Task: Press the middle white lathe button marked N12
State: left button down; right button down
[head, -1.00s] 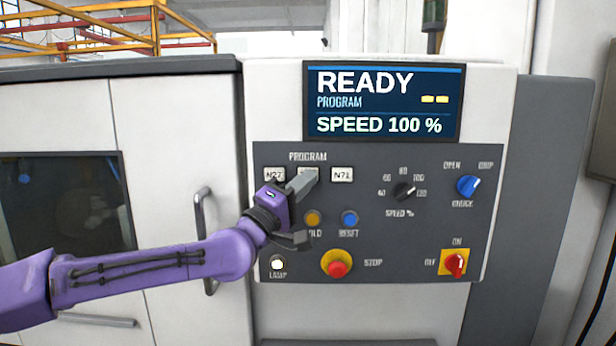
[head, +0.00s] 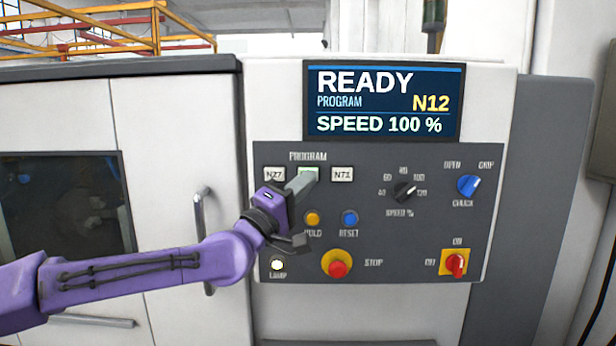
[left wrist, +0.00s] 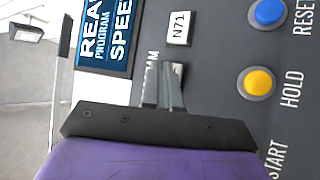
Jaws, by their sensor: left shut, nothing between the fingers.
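The lathe panel (head: 400,255) carries a program row of white buttons. The N27 button (head: 274,174) is at left and the N71 button (head: 342,174) at right. The middle button (head: 308,171) glows green at its top edge; its label is hidden behind my left gripper (head: 304,181). The gripper is shut and empty, its fingertips at the middle button. In the left wrist view the closed fingers (left wrist: 168,88) point at the panel beside the N71 button (left wrist: 179,28). The screen (head: 382,102) reads READY, PROGRAM N12, SPEED 100 %. My right gripper is not in view.
Below the fingers are the yellow HOLD button (head: 313,219) and blue RESET button (head: 349,219). The red STOP button (head: 338,264), speed knob (head: 404,191), chuck switch (head: 468,186) and red on/off switch (head: 455,263) lie further away. A door handle (head: 201,225) stands left behind my arm.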

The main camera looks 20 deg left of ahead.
pick_arm(q)
jog(key=shift+s, duration=0.1)
jog(key=s, duration=0.2)
jog(key=s+d, duration=0.1)
jog(key=s, duration=0.1)
jog(key=shift+s+d, duration=0.2)
jog(key=shift+s, duration=0.1)
jog(key=shift+f, duration=0.1)
dwell(0.8)
